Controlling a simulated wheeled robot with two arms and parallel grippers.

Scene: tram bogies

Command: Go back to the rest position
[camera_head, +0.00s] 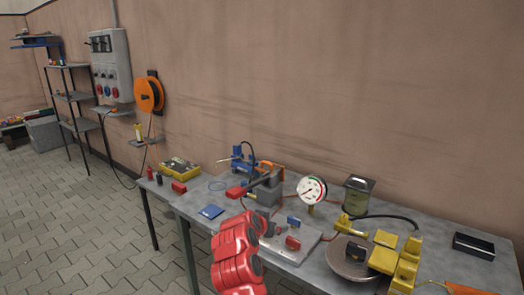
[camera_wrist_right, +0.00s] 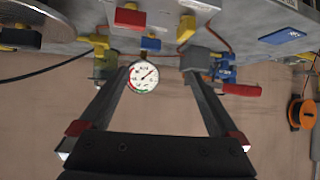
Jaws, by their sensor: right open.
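My right gripper (camera_wrist_right: 155,76) shows in the right wrist view, with its two dark fingers spread wide and red pieces at their bases. Nothing is held between them. The view is upside down, and a round white pressure gauge (camera_wrist_right: 143,77) shows beyond the gap, apart from the fingers. In the head view a red arm link of mine (camera_head: 238,255) rises at bottom centre, in front of the table edge. Neither gripper can be made out in the head view. My left gripper is out of sight.
The grey workbench (camera_head: 330,230) carries the gauge (camera_head: 311,190), a grey block (camera_head: 268,188) beside a red bar, a lantern-like can (camera_head: 357,195), yellow machine parts (camera_head: 385,258) and a black tray (camera_head: 473,246). An orange reel (camera_head: 149,94) hangs on the wall. The paved floor at left is open.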

